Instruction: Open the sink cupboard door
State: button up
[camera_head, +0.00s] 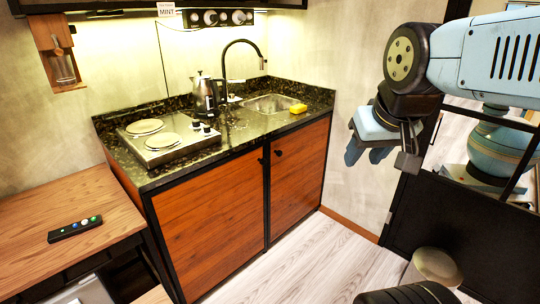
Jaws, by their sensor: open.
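The sink cupboard stands ahead under a dark speckled counter (230,130). It has two wooden doors in dark frames, a left door (208,225) and a right door (298,178). Both look closed. Small dark knobs sit near the top where the doors meet, the left knob (262,161) and the right knob (278,153). The steel sink (272,103) is set in the counter above the right door. My gripper (368,152) is open and empty, to the right of the cupboard and apart from the doors. Its fingers point down and left.
A two-plate hob (165,138), a kettle (204,95), a black tap (226,70) and a yellow sponge (298,108) are on the counter. A wooden table (60,225) with a remote (75,229) stands at left. Bare floor (320,262) lies before the doors. A black panel (450,220) stands right.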

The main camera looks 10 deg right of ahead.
aim_at(296, 156)
jog(key=u, duration=0.15)
jog(key=i, duration=1.15)
jog(key=z, duration=0.65)
